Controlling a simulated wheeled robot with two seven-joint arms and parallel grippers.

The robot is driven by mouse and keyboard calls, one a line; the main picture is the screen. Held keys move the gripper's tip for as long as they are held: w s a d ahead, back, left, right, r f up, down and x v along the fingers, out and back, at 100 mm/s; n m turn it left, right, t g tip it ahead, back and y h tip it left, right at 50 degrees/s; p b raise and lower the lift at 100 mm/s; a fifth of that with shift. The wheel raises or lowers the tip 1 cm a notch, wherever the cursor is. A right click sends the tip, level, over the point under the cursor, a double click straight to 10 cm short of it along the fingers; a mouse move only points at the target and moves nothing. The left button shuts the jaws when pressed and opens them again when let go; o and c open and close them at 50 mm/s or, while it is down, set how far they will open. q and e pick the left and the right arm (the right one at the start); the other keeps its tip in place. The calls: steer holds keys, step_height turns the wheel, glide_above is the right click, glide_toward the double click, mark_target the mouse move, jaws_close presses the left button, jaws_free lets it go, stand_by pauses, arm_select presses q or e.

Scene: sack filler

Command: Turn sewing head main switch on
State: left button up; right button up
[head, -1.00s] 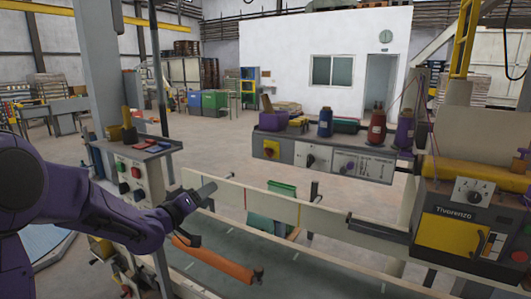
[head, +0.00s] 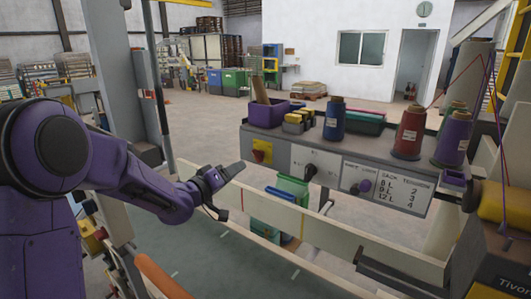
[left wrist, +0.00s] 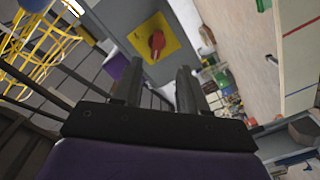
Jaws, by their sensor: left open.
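A red rotary switch on a yellow square plate (head: 260,151) sits at the left end of the grey control panel (head: 336,164) in the head view. In the left wrist view the red knob (left wrist: 157,43) shows beyond the fingertips, near the top middle. Whether it stands at on or off I cannot tell. My left gripper (head: 232,172) is to the left of the panel and a little lower than the switch in the head view. Its two fingers (left wrist: 158,82) are apart with nothing between them, and not touching the switch. My right gripper is not in view.
The panel also has a black knob (head: 309,171) and a purple knob (head: 363,186). Thread cones, including a red one (head: 409,132), and a purple bin (head: 274,113) stand on top. A long pale rail (head: 322,234) runs below. A grey column (head: 108,60) stands left.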

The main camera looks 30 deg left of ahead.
mark_target(255, 157)
arm_select(q)
steer(key=w+p, duration=0.1)
steer(key=w, duration=0.5)
steer(key=w+p, duration=0.1)
steer(key=w, duration=0.2)
steer(key=shift+w+d+r+p, duration=0.2)
steer(key=shift+w+d+p, duration=0.05)
steer(key=shift+d+p, duration=0.1)
steer(key=shift+s+r, duration=0.1)
steer(key=shift+r, duration=0.05)
steer(key=shift+c, duration=0.3)
steer(key=c, duration=0.7)
